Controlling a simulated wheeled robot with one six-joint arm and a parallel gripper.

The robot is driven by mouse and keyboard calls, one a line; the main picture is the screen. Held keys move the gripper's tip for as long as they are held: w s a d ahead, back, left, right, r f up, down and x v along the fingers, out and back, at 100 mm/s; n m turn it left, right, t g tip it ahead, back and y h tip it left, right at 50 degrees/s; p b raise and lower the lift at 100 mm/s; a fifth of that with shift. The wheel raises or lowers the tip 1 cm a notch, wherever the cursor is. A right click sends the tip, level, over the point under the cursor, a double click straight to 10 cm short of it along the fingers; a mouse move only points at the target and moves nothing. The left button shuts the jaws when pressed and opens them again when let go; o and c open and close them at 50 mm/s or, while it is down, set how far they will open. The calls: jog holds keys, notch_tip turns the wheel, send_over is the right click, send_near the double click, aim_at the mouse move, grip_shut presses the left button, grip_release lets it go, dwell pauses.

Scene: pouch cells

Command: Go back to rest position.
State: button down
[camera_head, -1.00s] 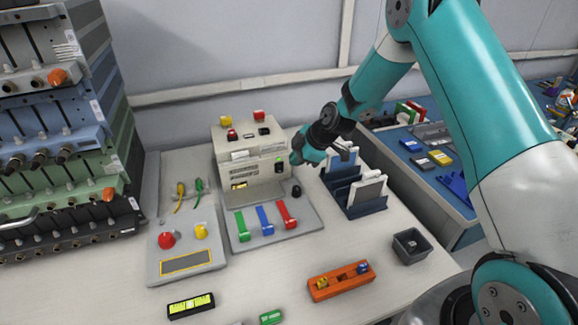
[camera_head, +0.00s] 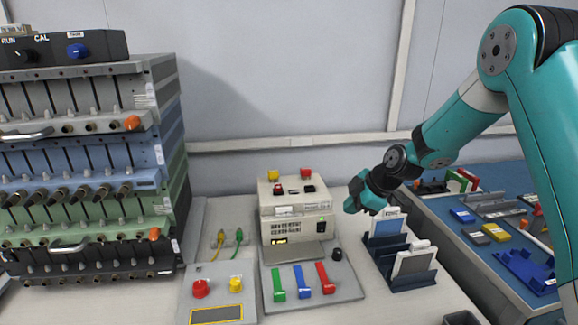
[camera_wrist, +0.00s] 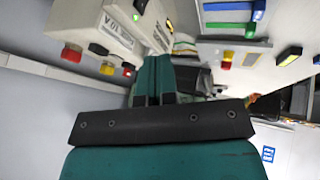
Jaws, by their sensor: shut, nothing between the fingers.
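My gripper (camera_head: 364,199) is teal and dark. In the head view it is in the air above the bench, right of the beige tester box (camera_head: 296,228) and above the pouch cell rack (camera_head: 412,283). It is shut and empty. In the wrist view the teal fingers (camera_wrist: 153,78) are close together with nothing held between them. The tester box also shows in the wrist view (camera_wrist: 124,38), at the upper left.
A tall stack of channel modules (camera_head: 80,190) stands at the left. A grey panel (camera_head: 218,298) with red and yellow buttons sits on the bench. A blue side table (camera_head: 500,205) with parts is at the right. The air above the tester is free.

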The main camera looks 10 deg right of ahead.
jog(key=s+a+r+m+g, duration=0.1)
jog(key=s+a+r+m, duration=0.1)
jog(key=s+a+r, duration=0.55)
jog(key=s+a+r+m+g, duration=0.2)
jog(key=s+a+r, duration=0.25)
jog(key=s, duration=0.55)
jog(key=s+r+m+g, duration=0.1)
jog(key=s+m, duration=0.1)
jog(key=s, duration=0.6)
jog(key=s+a+r+m, duration=0.1)
jog(key=s+r+m, duration=0.1)
jog(key=s, duration=0.7)
jog(key=shift+a+m+g+h, duration=0.15)
jog(key=shift+m+g+h, duration=0.15)
jog(key=shift+g, duration=0.1)
